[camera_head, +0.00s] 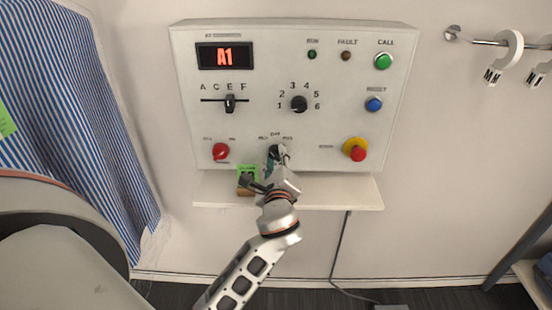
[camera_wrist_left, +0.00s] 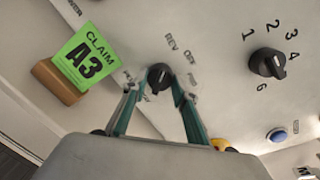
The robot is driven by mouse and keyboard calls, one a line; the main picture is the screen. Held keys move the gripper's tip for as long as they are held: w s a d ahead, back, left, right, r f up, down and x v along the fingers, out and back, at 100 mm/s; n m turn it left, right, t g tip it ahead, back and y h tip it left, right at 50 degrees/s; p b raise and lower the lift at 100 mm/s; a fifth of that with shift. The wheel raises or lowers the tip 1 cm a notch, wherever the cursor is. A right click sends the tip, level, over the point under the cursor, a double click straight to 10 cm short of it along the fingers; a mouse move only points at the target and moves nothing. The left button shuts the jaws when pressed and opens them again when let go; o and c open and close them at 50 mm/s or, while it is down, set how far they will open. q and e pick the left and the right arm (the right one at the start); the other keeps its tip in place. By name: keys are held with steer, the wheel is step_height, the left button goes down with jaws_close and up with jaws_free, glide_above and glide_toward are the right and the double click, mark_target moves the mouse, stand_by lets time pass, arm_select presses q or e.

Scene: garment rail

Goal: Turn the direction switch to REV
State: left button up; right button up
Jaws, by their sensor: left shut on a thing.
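The direction switch (camera_wrist_left: 160,77) is a black rotary knob on the light control panel (camera_head: 208,112), with REV, OFF and a third, unclear label printed beside it. In the wrist view the two teal fingers of my left gripper (camera_wrist_left: 158,92) stand on either side of the knob and are shut on it. In the head view my left gripper (camera_head: 277,155) is at the panel's lower middle and largely hides the switch. Which label the knob points to I cannot tell. My right gripper is not in view.
A green claim card A3 (camera_wrist_left: 86,56) in a wooden holder (camera_wrist_left: 57,82) stands on the shelf (camera_head: 335,192), close left of my gripper. Striped cloth (camera_head: 75,110) hangs left.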

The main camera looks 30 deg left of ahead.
arm_select(q)
steer(key=shift+n, duration=0.4)
steer(key=o, duration=1.1)
steer(key=v, duration=1.2)
